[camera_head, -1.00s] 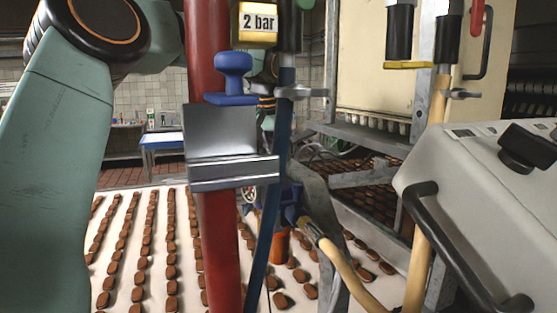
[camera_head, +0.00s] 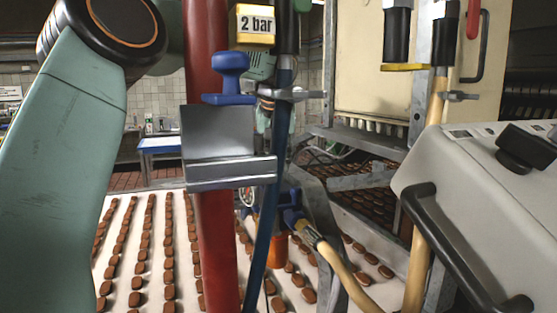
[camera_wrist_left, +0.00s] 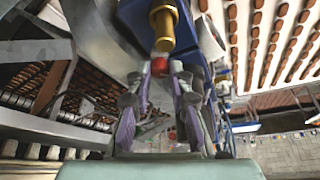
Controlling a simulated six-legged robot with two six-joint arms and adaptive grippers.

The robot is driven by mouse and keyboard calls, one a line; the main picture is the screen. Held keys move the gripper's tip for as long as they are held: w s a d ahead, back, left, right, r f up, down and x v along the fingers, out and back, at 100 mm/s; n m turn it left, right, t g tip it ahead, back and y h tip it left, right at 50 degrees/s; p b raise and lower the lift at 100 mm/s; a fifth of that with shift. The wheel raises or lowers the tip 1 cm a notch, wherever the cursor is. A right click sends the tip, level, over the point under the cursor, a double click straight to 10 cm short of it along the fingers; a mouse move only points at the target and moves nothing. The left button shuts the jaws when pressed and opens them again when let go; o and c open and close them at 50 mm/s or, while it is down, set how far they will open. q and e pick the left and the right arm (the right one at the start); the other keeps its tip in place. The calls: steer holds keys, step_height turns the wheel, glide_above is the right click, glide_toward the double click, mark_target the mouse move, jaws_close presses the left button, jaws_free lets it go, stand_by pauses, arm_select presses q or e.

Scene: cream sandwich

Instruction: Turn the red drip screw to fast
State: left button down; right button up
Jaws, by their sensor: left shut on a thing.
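The red drip screw (camera_wrist_left: 160,66) shows as a small red knob in the left wrist view, just below a brass cylinder (camera_wrist_left: 163,26). My left gripper (camera_wrist_left: 161,74) has its two fingertips on either side of the red screw and is shut on it. In the head view my left arm comes in from the left and passes behind a red pole. My right gripper is in neither view. No fast or slow marking can be read.
The red pole (camera_head: 210,250) with a metal bracket (camera_head: 220,145) and blue knob (camera_head: 231,75) stands in front. A blue hose (camera_head: 262,240) hangs beside it. Rows of brown biscuits lie on a white belt (camera_head: 120,285). A grey control box (camera_head: 470,185) stands at right.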

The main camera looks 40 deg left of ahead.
arm_select(q)
steer(key=c, duration=1.6)
jaws_free()
steer(key=shift+w+a+r, duration=0.1)
steer(key=shift+r, duration=0.2)
steer(key=shift+c, duration=0.2)
steer(key=o, duration=0.4)
steer(key=shift+f, duration=0.2)
steer(key=shift+o, duration=0.2)
steer(key=shift+r, duration=0.1)
steer(key=v, duration=1.2)
